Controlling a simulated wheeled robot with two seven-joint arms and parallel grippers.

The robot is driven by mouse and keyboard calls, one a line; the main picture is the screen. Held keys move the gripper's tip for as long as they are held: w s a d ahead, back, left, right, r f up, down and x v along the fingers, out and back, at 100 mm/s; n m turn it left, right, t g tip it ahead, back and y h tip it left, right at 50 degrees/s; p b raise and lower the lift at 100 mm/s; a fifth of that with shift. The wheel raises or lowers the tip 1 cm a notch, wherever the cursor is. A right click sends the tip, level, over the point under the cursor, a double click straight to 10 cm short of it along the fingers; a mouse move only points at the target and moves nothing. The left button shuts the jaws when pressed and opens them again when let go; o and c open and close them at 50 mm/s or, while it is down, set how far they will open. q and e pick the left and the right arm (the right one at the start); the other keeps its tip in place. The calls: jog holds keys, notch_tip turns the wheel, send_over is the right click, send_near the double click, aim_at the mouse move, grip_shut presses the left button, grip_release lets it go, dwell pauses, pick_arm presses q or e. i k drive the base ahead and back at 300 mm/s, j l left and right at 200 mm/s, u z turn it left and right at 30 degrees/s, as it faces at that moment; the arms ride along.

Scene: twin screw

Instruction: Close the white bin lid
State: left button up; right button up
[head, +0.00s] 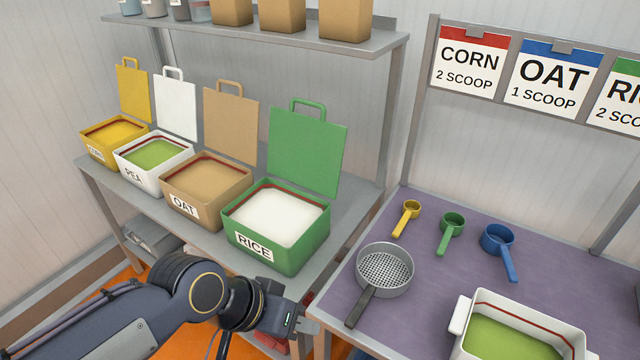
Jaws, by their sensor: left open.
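The white bin (152,164), labelled PEA, stands second from the left on the grey shelf table and holds green contents. Its white lid (175,105) with a loop handle stands upright and open at the bin's back edge. My left gripper (306,312) is at the bottom middle, low in front of the table's right end and below the green RICE bin. It is well to the right of the white bin and apart from it. Its fingers are small and partly hidden, and I see nothing held in it. My right gripper is out of view.
The yellow bin (112,141), tan OAT bin (205,192) and green RICE bin (277,226) also stand open with lids upright. A purple table (425,310) at right holds a sieve (385,270), several scoops and a white container (515,330). A shelf (250,35) hangs above the bins.

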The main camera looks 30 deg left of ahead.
aim_at(175, 100)
jog(key=u, duration=1.85)
jog(key=i+j+u, duration=0.35)
jog(key=i+u, duration=0.35)
jog(key=i+j+u, duration=0.1)
jog(key=i, duration=0.8)
jog(key=i+j, duration=0.2)
jog(key=i, duration=0.65)
jog(key=u, duration=0.05)
